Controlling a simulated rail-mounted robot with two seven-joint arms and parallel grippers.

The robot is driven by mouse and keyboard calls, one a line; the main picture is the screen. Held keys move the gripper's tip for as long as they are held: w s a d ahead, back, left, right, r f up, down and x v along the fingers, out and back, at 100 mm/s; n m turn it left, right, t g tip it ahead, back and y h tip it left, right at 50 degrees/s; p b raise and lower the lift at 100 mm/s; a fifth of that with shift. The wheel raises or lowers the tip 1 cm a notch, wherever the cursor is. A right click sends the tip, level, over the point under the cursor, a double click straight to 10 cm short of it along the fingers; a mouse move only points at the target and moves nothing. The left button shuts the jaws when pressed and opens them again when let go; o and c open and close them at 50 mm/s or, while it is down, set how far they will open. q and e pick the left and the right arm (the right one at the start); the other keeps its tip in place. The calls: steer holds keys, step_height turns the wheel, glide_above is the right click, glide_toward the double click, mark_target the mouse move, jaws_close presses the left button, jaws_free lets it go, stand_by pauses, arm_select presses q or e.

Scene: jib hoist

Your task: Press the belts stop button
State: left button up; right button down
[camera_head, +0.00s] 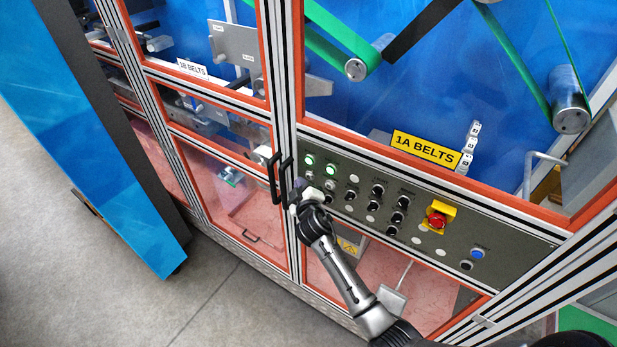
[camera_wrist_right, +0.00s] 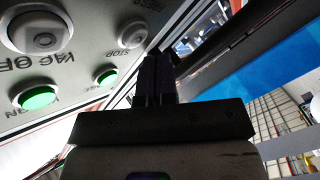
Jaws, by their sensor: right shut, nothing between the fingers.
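The control panel (camera_head: 400,205) sits below the yellow "1A BELTS" sign (camera_head: 427,148). My right gripper (camera_head: 299,186) is at the panel's left end, below two lit green buttons (camera_head: 309,160) and beside a black door handle. In the right wrist view its shut, empty dark fingers (camera_wrist_right: 158,72) point towards the panel edge. There a small pale button (camera_wrist_right: 132,35) beside an upside-down "STOP" label lies just left of the fingers, apart from them in the picture. I cannot tell whether the fingertips touch the panel. My left gripper is not in view.
A red emergency knob on a yellow base (camera_head: 437,218) and a blue button (camera_head: 477,254) are farther right on the panel. Black door handles (camera_head: 273,178) stand out close to my right gripper. A blue cabinet (camera_head: 85,120) stands at the left, with bare floor (camera_head: 225,285) in front.

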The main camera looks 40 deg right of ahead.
steer(key=shift+d, duration=0.2)
stand_by(0.6)
steer(key=shift+w+d, duration=0.1)
steer(key=shift+d, duration=0.15)
